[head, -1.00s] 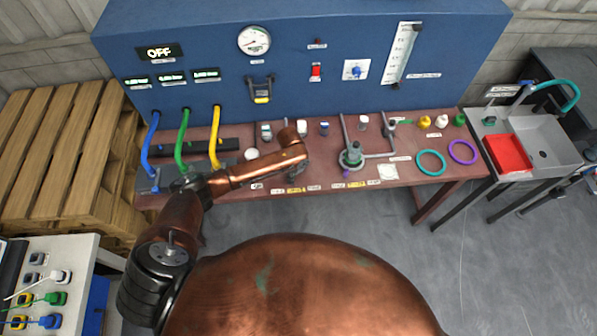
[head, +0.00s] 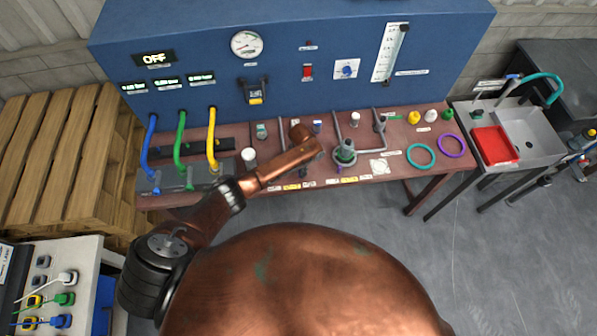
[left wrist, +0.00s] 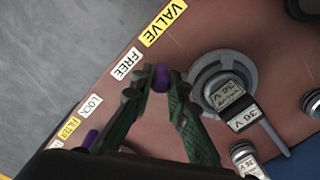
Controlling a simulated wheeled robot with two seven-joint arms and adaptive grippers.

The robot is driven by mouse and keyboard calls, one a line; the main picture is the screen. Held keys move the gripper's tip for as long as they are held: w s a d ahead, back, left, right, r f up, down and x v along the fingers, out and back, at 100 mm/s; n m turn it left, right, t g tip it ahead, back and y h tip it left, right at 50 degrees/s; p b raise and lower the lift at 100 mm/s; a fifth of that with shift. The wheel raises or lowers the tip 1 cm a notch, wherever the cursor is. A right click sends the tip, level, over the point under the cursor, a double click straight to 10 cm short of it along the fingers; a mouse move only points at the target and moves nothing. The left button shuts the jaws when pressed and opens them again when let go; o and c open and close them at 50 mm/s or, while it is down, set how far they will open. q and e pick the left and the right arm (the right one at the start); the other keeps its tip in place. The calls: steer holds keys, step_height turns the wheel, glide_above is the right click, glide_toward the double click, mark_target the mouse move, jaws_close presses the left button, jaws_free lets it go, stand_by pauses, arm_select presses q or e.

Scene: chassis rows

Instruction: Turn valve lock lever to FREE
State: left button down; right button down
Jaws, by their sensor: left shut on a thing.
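The valve lock lever shows as a purple knob (left wrist: 160,77) in the left wrist view, beside the white FREE label (left wrist: 126,63) on the bench. My left gripper (left wrist: 158,82) is shut on this knob, with a dark green finger on each side. The lever's arm is hidden. The white LOCK label (left wrist: 90,106) lies lower left of FREE. The round grey valve fitting (left wrist: 225,68) is right of the fingers. In the head view my copper arm reaches over the bench from the left, left of the green-topped valve fitting (head: 345,150). My right gripper is not seen.
A second purple piece (left wrist: 88,138) stands near the LOCK and FILTER labels. Capped cylinders (left wrist: 313,103) stand close on the right. The bench (head: 395,140) also carries a teal ring (head: 421,156) and a purple ring (head: 451,145). The blue panel (head: 290,50) rises behind.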

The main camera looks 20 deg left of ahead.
arm_select(q)
steer(key=shift+w+d, duration=0.1)
steer(key=shift+w, duration=0.1)
stand_by(0.3)
steer(key=c, duration=1.8)
jaws_free()
steer(key=shift+c, duration=0.2)
step_height(320, 180, up, 12)
